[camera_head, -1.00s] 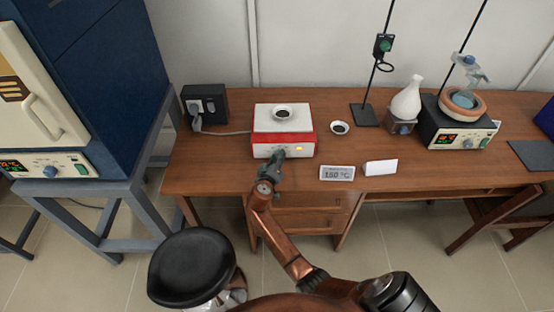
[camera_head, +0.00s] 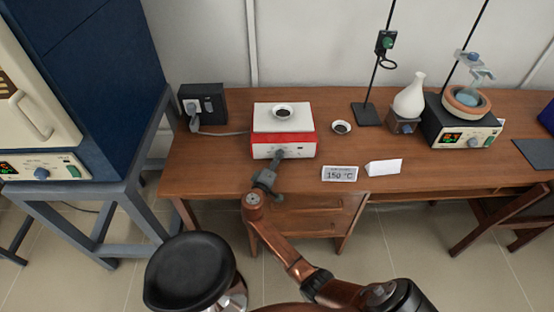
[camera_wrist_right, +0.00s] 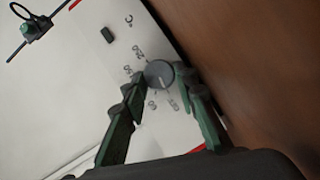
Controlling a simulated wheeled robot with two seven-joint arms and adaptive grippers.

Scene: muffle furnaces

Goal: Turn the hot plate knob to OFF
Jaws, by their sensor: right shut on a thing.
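The hot plate (camera_head: 284,140) is a white box with a red band, and it stands on the wooden desk. Its round grey knob (camera_wrist_right: 158,74) shows in the right wrist view on the white front panel, with printed marks around it. My right gripper (camera_head: 278,156) is at the front panel. In the wrist view its green fingers (camera_wrist_right: 160,85) are shut on the knob, one on each side. A pale line on the knob lies toward the lower marks; the exact setting is too small to read. The small panel window (camera_wrist_right: 108,35) is dark. My left gripper is out of view.
A small dish (camera_head: 283,111) sits on the hot plate and another dish (camera_head: 341,128) stands to its right. A temperature sign (camera_head: 340,174) and a white card (camera_head: 384,167) stand near the desk's front edge. A black stool (camera_head: 190,272) is in front.

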